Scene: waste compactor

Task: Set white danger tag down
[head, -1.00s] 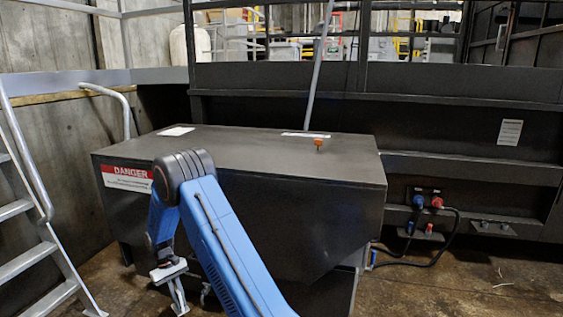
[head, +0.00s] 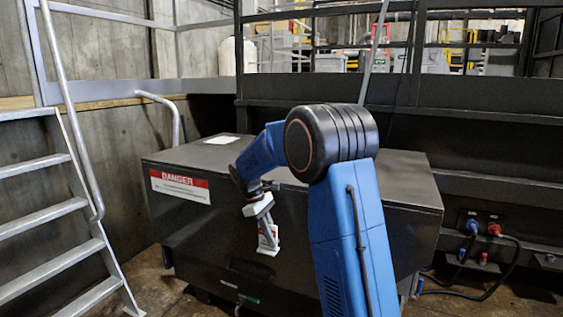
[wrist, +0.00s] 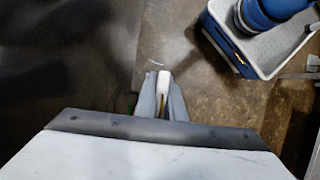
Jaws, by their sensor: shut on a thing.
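My gripper (head: 266,244) hangs downward in front of the black compactor box (head: 400,200), over its front face in the head view. It is shut on the white danger tag (head: 267,233), a small white piece with some red between the fingers. In the wrist view the tag (wrist: 163,80) shows as a narrow white edge between the fingertips of my gripper (wrist: 163,95). Most of the tag is hidden by the fingers. Below it in the wrist view is the brown floor. I cannot tell whether the tag touches the box front.
A red and white DANGER sign (head: 180,186) is on the box front, left of my gripper. A white sheet (head: 221,140) lies on the box top. Metal stairs (head: 50,200) stand at left. Blue and red plugs (head: 480,227) with a cable are at right.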

